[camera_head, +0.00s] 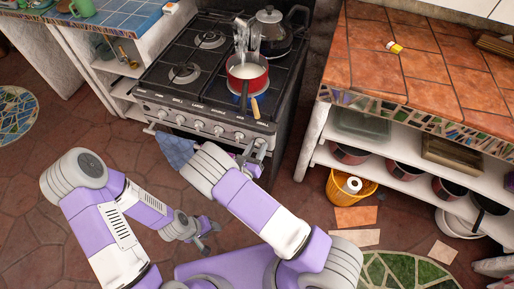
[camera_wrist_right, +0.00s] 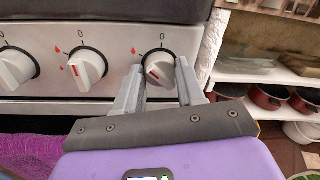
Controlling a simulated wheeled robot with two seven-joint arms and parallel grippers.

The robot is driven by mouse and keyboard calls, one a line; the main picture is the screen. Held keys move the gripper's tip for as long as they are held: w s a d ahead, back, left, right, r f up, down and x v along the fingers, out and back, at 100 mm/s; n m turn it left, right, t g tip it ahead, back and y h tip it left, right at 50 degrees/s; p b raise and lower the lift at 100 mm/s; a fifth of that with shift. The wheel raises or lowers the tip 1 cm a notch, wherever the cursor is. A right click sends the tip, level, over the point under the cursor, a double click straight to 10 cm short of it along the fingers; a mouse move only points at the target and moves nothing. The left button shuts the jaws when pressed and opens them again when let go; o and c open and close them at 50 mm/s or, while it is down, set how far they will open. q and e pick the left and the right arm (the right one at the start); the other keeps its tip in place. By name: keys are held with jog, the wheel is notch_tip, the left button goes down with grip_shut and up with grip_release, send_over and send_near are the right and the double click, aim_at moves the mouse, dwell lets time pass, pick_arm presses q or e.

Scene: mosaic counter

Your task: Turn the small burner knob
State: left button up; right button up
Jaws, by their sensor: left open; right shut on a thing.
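The stove (camera_head: 188,95) has a row of several white control knobs along its front panel. My right gripper (camera_head: 257,153) is at the right end of this panel. In the right wrist view, its fingers (camera_wrist_right: 160,88) are closed around the sides of the rightmost knob (camera_wrist_right: 159,71), whose face shows between them, with a "0" and a red flame mark above it. Another knob (camera_wrist_right: 88,67) with a red mark is just to its left, untouched. My left gripper (camera_head: 205,236) is open and empty, low over the floor in front of the stove.
A red pot (camera_head: 247,83) with white contents and a wooden handle sits on the front right burner, a kettle (camera_head: 270,37) behind it. A blue cloth (camera_head: 176,150) hangs at the stove front. A tiled counter (camera_head: 440,75) with shelves stands right, a yellow basket (camera_head: 340,189) below.

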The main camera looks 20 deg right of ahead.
jog(key=m, duration=0.4)
jog(key=shift+s+m+y+b, duration=0.1)
jog(key=shift+m+y+b, duration=0.5)
jog(key=shift+m, duration=2.1)
jog(key=o, duration=1)
jog(key=shift+o, duration=0.2)
jog(key=v, duration=0.7)
jog(key=shift+s+a+p, duration=0.2)
jog(key=shift+p, duration=0.25)
jog(key=shift+d, duration=0.1)
